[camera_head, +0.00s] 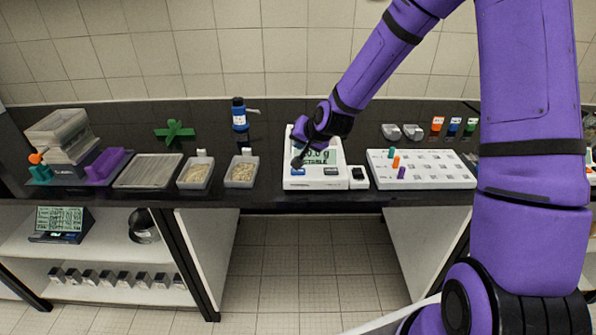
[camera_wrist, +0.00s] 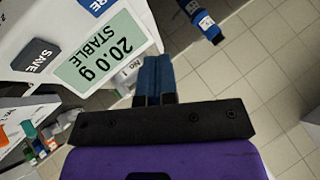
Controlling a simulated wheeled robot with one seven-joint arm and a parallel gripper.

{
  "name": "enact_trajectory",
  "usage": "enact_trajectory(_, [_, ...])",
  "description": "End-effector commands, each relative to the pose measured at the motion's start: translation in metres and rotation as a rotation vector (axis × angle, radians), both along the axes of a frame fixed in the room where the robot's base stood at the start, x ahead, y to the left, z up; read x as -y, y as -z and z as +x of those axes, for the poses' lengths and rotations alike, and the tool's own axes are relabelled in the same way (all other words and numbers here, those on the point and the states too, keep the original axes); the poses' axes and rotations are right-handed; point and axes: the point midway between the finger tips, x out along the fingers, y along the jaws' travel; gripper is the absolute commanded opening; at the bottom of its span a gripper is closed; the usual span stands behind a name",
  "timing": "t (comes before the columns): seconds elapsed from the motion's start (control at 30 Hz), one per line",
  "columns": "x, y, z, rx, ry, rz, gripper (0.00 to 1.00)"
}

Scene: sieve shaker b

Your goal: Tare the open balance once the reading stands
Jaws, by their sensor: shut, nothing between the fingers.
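The white balance (camera_head: 342,180) stands on the dark bench. Its green display (camera_wrist: 100,58) reads 20.0 g and STABLE, upside down in the wrist view. The blue TARE key (camera_head: 298,172) is at the left of its front and the dark SAVE key (camera_wrist: 35,54) at the right. Only the end of the TARE lettering (camera_wrist: 100,5) shows in the wrist view. My gripper (camera_head: 297,162) is shut and empty, above the balance's left front, near the TARE key. Whether it touches is unclear. My arm hides the pan area.
Two trays of grains (camera_head: 194,175) and (camera_head: 241,172) stand left of the balance. A blue bottle (camera_head: 239,115) is behind them. A white rack with colored pegs (camera_head: 440,180) is at the right, with a small dark-topped block (camera_head: 358,178) between it and the balance.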

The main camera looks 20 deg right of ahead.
Motion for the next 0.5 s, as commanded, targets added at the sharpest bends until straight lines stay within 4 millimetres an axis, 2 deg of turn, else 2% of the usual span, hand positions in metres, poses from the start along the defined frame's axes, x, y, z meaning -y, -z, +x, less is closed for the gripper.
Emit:
enact_trajectory(0.2, [0.0, 0.029, 0.0, -0.003, 0.0, 0.001, 0.0])
enact_trajectory(0.5, [0.0, 0.055, 0.0, -0.001, -0.001, 0.0, 0.0])
